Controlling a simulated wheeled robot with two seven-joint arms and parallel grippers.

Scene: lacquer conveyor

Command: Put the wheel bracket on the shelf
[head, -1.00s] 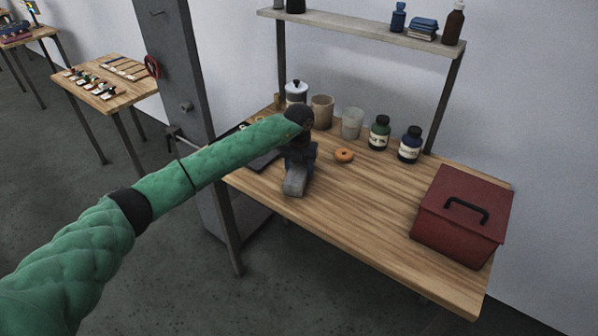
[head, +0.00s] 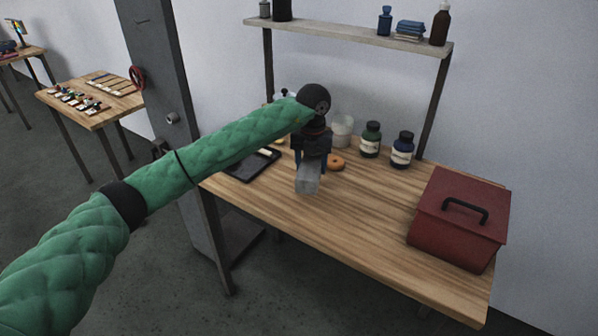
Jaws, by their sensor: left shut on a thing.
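My left gripper (head: 309,165) points down over the worktable and is shut on a grey blocky piece, which I take to be the wheel bracket (head: 308,182). The bracket hangs below the dark jaws, near the orange ring; its upper part is hidden by the gripper. I cannot tell for certain whether it clears the tabletop. The shelf (head: 340,36) is a pale board on dark posts above the back of the table. My right gripper is not in view.
On the shelf stand a brown bottle (head: 441,23), a blue bottle (head: 384,21) and blue books (head: 410,28). The worktable (head: 360,225) holds an orange ring (head: 337,161), two labelled jars (head: 403,150), a pale cup (head: 342,131), a dark tray (head: 250,166) and a red toolbox (head: 460,217).

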